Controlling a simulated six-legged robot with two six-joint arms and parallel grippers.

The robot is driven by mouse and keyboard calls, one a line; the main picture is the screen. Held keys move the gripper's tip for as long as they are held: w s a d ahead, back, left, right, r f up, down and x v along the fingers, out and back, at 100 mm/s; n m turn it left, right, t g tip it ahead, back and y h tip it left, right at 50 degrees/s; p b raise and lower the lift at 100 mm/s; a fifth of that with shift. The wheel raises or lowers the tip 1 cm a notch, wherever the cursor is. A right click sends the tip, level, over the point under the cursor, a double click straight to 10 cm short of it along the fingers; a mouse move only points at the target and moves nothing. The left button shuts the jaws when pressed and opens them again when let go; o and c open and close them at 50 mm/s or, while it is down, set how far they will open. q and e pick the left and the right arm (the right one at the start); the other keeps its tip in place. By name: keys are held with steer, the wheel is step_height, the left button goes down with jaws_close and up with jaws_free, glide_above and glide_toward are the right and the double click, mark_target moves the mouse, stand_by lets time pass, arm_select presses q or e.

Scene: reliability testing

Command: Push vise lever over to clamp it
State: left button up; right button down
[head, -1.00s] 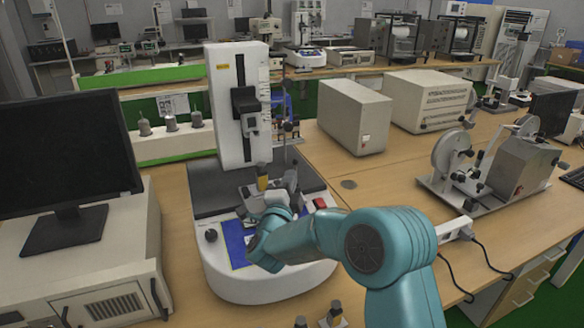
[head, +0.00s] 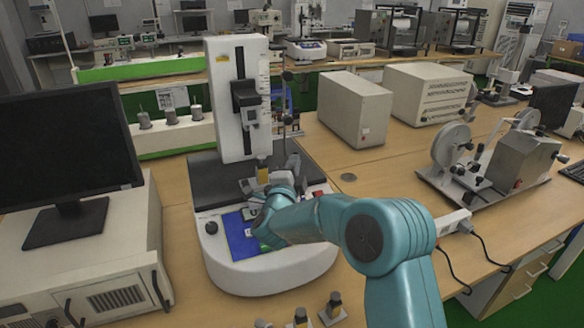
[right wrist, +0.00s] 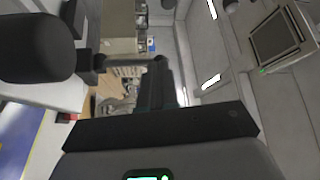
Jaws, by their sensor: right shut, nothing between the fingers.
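The vise (head: 252,186) is a small metal fixture on the white tester's base, below its upright column. In the head view my right wrist covers much of it, so the lever's angle cannot be told there. In the right wrist view a large black knob (right wrist: 35,45) and a metal rod (right wrist: 128,60) lie close by at upper left; they look like the lever, but I cannot be sure. My right gripper (right wrist: 170,85) is dark, shut and empty, beside the rod. Whether they touch is unclear. My left gripper is out of view.
The white tester (head: 240,100) stands upright behind the vise, with a blue pad (head: 240,240) on its base. A monitor (head: 65,150) stands left. Small dark-topped parts (head: 333,308) lie in front. Beige boxes (head: 355,110) and a reel device (head: 490,160) stand right.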

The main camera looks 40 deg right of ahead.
steer(key=shift+d, duration=0.1)
steer(key=shift+s+d+r+m+g+y+b, duration=0.15)
steer(key=shift+d+m+g+y+b, duration=0.35)
steer(key=shift+m+b, duration=0.5)
steer(key=shift+s+d+m, duration=0.1)
steer(key=shift+d+m, duration=0.2)
steer(key=shift+m, duration=0.1)
steer(key=shift+s+d+m+g+y+b, duration=0.1)
steer(key=shift+d+m+g+y+b, duration=0.2)
steer(key=shift+d+m+g+y, duration=0.35)
steer(key=d+m+y, duration=0.1)
steer(key=d+f+m+y+p, duration=0.1)
steer(key=m, duration=0.1)
steer(key=d+m+y+p, duration=0.1)
steer(key=shift+s+f+m+g+y, duration=0.25)
steer(key=shift+s+f+g+y, duration=0.05)
steer(key=shift+s+g+y, duration=0.1)
steer(key=shift+a, duration=0.15)
